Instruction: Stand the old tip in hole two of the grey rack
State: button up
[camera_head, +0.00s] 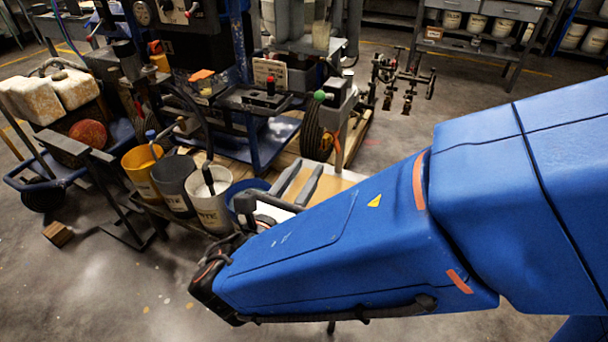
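My blue arm reaches in from the right, and its dark wrist end is at lower left of centre. My gripper's fingertips cannot be made out; the forearm and wrist block that part of the view. Two parallel grey bars (308,185) lie just beyond the forearm, over a tan and white surface (332,196); I cannot tell what they belong to. I cannot pick out the old tip. I cannot pick out the grey rack or its holes with certainty either.
A yellow bucket (143,172), a dark grey bucket (175,184) and a white bucket (210,197) stand left of the forearm. The striper machine (255,125) stands behind. A small wooden block (58,234) lies on the floor. The floor at lower left is mostly clear.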

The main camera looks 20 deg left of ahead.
aim_at(324, 145)
jog(key=shift+w+d, duration=0.2)
jog(key=shift+w, duration=2.1)
jog(key=shift+w+d, duration=0.2)
jog(key=shift+w, duration=2.05)
grip_shut()
